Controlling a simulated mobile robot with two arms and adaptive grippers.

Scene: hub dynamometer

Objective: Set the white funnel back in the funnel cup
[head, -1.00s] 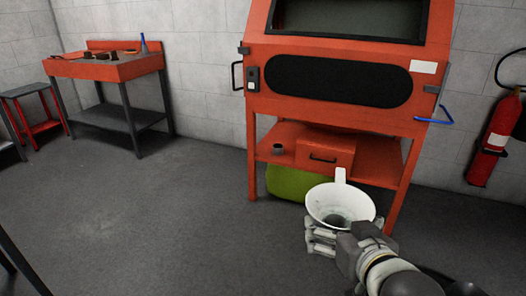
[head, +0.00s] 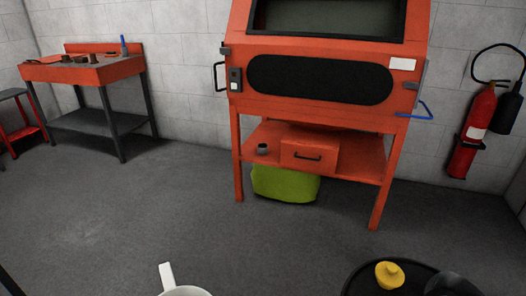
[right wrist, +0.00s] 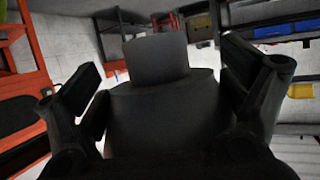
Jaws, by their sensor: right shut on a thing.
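The white funnel (head: 186,291) is cut off by the bottom edge of the head view; only its tab and part of its rim show. A small dark grey cup (head: 263,149), which looks like the funnel cup, stands on the left of the orange cabinet's lower shelf. My right gripper (right wrist: 163,62) shows in the right wrist view, its fingers either side of a dark, shadowed shape. It is shut on the funnel, though the contact itself is not clear there. The head view does not show the right gripper. My left gripper is in neither view.
The orange cabinet (head: 325,45) has a drawer box (head: 309,150) on its shelf (head: 358,162) and a green bag (head: 284,184) beneath. A round black top (head: 362,278) with a yellow object (head: 389,275) is at lower right. The grey floor (head: 150,205) before the cabinet is clear.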

